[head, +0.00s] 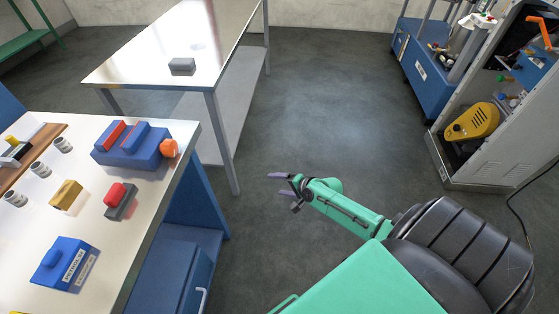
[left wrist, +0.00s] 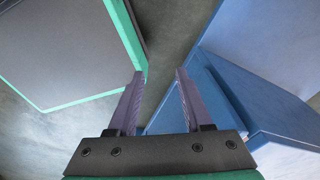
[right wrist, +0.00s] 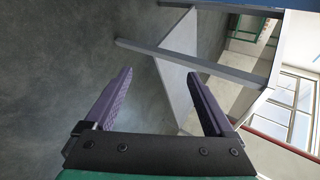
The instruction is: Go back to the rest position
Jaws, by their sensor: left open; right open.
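My right gripper (head: 283,187) is open and empty over the bare floor, right of the workbench in the head view. In the right wrist view its two purple fingers (right wrist: 160,100) are spread with nothing between them. My left gripper (left wrist: 158,95) shows only in the left wrist view. It is open and empty, with the blue side of a cabinet (left wrist: 245,95) to its right and the floor beyond. I cannot see my left arm in the head view.
A white-topped workbench (head: 100,235) at left carries blue, red and yellow parts. A metal table (head: 150,62) with a grey block (head: 182,66) stands behind it. An open grey cabinet (head: 520,150) with a yellow unit (head: 474,121) stands at right. The middle floor (head: 320,120) is clear.

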